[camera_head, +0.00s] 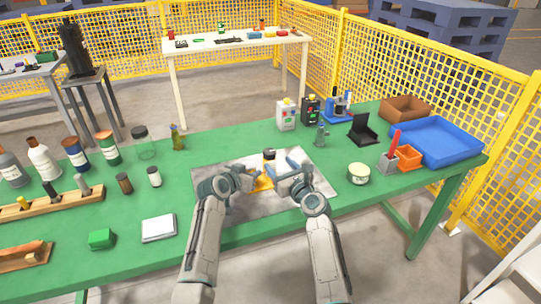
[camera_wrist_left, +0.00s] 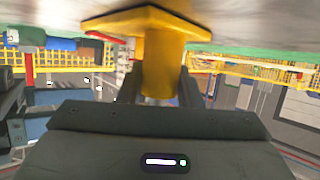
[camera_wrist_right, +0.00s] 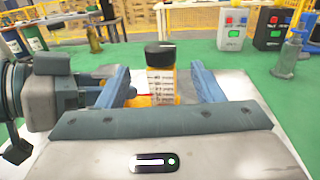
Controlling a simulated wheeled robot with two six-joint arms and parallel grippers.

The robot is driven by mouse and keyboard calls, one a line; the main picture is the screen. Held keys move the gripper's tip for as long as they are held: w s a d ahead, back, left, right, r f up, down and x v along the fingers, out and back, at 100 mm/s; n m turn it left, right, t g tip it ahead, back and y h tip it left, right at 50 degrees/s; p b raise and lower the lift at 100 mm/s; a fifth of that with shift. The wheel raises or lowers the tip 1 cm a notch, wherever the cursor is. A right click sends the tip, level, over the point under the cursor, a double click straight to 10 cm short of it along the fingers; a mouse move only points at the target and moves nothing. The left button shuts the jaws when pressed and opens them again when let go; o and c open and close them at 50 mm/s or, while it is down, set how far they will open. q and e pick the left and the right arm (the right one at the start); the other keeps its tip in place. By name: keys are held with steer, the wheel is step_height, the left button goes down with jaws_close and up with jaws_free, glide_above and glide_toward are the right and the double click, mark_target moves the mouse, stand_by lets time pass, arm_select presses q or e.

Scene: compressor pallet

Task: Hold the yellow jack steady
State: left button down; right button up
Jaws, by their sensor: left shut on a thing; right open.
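The yellow jack (camera_head: 264,183) stands on the grey metal plate (camera_head: 220,157) on the green table. In the left wrist view its flat yellow base and round body (camera_wrist_left: 160,62) show upside down between my left fingers. My left gripper (camera_head: 254,179) is shut on the jack from the left. My right gripper (camera_head: 284,176) is open beside it. In the right wrist view a black-capped container with a white label (camera_wrist_right: 160,80) stands between the right fingers, with yellow-orange showing beside and below it. I cannot tell whether the right fingers touch it.
A round tin (camera_head: 358,174) stands right of the plate. A white tile (camera_head: 159,228) and green block (camera_head: 101,239) lie at left. Bottles line the left back. A blue tray (camera_head: 437,142) and orange bin (camera_head: 408,157) are at right. The plate's front is clear.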

mark_target(272, 158)
steer(key=x, duration=0.7)
steer(key=shift+w, duration=0.1)
steer(key=shift+a, duration=0.1)
steer(key=c, duration=1)
